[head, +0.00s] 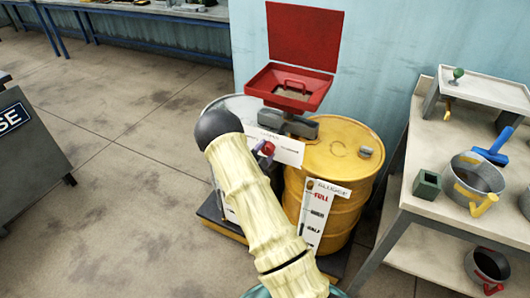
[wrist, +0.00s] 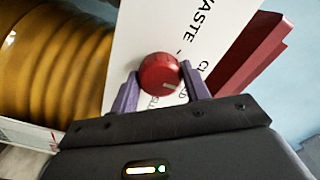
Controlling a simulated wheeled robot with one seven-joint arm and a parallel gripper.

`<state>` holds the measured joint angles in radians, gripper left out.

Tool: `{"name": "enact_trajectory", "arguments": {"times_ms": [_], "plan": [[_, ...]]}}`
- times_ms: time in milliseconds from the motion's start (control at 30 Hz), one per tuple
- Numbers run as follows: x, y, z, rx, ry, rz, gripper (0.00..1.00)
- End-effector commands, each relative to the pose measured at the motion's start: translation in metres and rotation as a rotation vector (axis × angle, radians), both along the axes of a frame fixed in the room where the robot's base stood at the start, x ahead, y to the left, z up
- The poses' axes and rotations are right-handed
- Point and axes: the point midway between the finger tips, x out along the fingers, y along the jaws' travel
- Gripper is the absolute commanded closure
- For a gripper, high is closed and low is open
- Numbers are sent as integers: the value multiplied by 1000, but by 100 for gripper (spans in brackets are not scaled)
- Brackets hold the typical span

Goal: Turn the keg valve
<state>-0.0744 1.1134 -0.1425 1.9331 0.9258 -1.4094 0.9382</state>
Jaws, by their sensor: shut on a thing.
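The keg valve is a round red knob (wrist: 160,74) with a pale mark near its lower edge. It sits in front of a white sign with black lettering (wrist: 185,40). My gripper (wrist: 162,82) has its two purple fingers on either side of the knob and is shut on it. In the head view the knob (head: 267,148) shows small beside the white sign (head: 285,150), and my arm hides part of the area in front. A yellow keg (head: 345,160) stands just right of the knob, with a gauge card marked FULL and HALF (head: 318,212).
A red open-lidded box (head: 291,86) stands above the sign. A grey-white drum (head: 238,105) is behind my arm.

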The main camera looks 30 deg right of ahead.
Motion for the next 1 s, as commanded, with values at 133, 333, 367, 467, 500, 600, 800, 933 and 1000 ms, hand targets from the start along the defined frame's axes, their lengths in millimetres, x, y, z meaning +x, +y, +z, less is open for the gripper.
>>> {"name": "enact_trajectory", "arguments": {"times_ms": [133, 333, 367, 467, 500, 600, 800, 933, 1000], "plan": [[0, 0, 0, -38, 48, 0, 76], [0, 1, 0, -121, 154, 1, 76], [0, 1, -1, -135, 173, 1, 76], [0, 1, -1, -189, 242, 1, 76], [0, 0, 0, -212, 271, 1, 76], [0, 1, 0, -270, 346, 2, 76], [0, 1, 0, -388, 496, 1, 76], [0, 1, 0, -464, 594, 1, 76], [0, 1, 0, -506, 646, 1, 76]]}}
